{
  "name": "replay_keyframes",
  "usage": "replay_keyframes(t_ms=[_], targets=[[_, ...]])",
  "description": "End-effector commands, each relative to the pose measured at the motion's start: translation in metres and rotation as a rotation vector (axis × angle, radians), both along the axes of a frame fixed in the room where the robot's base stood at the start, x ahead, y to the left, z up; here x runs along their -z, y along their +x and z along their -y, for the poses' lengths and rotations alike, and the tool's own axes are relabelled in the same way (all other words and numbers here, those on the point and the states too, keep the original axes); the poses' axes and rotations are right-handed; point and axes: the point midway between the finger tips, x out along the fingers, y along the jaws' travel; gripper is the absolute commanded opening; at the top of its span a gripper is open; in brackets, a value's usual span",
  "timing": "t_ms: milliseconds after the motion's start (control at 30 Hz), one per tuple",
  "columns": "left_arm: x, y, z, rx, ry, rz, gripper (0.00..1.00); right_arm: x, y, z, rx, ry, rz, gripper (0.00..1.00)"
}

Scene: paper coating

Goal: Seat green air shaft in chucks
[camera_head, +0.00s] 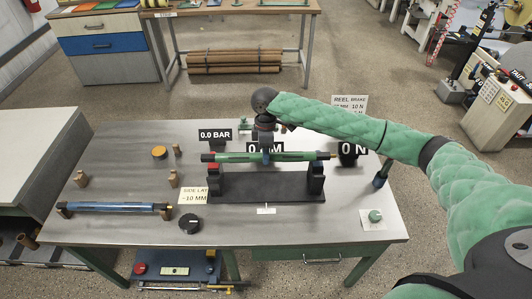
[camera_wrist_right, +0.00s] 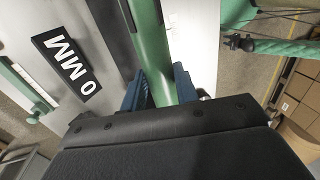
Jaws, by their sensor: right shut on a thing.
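The green air shaft (camera_head: 295,156) lies level, left to right, across the dark chuck stand, with dark ends reaching past both uprights. My right gripper (camera_head: 266,153) is shut on the shaft near its middle from above. In the right wrist view the green shaft (camera_wrist_right: 150,45) runs between the two blue fingers of my right gripper (camera_wrist_right: 160,88). The left chuck (camera_head: 214,181) has a red part near its top, and the right chuck (camera_head: 316,180) is dark. The shaft is at the chuck tops; I cannot tell whether it touches them. My left gripper is not in view.
A blue shaft (camera_head: 115,207) rests on holders at the table's front left. A black knob (camera_head: 190,225), a side-lay sign (camera_head: 193,196) and a green button (camera_head: 375,216) are around the stand. Readout signs, including 0.0 BAR (camera_head: 215,135), stand behind. The front middle of the table (camera_head: 290,225) is mostly clear.

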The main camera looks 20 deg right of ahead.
Motion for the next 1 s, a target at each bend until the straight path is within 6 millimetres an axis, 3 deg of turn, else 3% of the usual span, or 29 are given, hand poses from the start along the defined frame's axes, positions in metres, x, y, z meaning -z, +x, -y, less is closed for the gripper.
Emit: replay_keyframes(t_ms=[500,667,1000], targets=[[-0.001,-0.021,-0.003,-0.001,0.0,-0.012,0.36,-0.003,0.0,0.0,0.001,0.001,0.0,0.0],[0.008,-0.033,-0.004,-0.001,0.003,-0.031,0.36,0.011,0.0,0.0,0.0,0.0,-0.001,0.0],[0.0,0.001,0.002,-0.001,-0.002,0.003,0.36,0.036,0.0,0.0,0.002,0.001,0.0,0.0]])
